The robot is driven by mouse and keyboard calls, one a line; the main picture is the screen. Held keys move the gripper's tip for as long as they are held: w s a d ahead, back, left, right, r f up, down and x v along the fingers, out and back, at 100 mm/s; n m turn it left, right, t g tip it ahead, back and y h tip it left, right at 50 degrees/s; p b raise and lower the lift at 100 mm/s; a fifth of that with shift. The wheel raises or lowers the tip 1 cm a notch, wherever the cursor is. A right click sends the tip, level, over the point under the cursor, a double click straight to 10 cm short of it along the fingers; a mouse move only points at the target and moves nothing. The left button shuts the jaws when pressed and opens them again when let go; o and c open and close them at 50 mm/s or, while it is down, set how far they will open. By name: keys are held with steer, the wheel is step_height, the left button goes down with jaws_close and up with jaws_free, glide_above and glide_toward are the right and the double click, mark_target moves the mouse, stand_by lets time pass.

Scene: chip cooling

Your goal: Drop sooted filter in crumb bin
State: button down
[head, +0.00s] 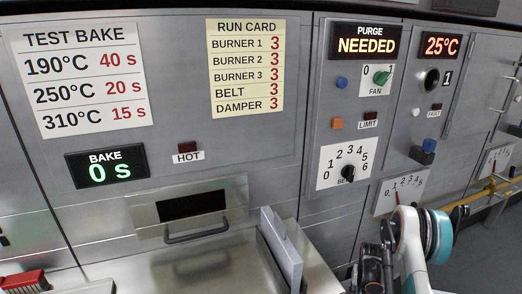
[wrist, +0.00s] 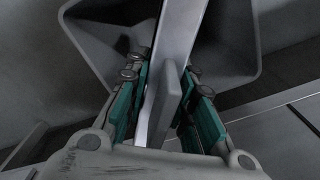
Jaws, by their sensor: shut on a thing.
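My gripper (wrist: 165,80) is shut, its teal-padded fingers on either side of a grey handle. The handle belongs to a flat pale grey plate, which I take to be the filter (wrist: 181,28); it extends away beyond the fingertips. Soot on it cannot be made out. Beyond it in the wrist view is a dark grey, wide-mouthed container, likely the crumb bin (wrist: 92,38). The plate overlaps its opening in the picture; whether its far end is inside is hidden. In the head view my arm is at the lower right, and the held plate cannot be made out.
Another pale grey upright plate (head: 282,250) stands on the counter (head: 225,272). A drawer with a handle (head: 195,215) is left of it. The control panel (head: 352,110) shows PURGE NEEDED and 25°C. A red-topped object (head: 25,281) lies at the lower left.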

steer(key=c, duration=1.3)
jaws_free()
steer(key=shift+r, duration=0.1)
step_height(320, 180, up, 12)
steer(key=shift+f, duration=0.1)
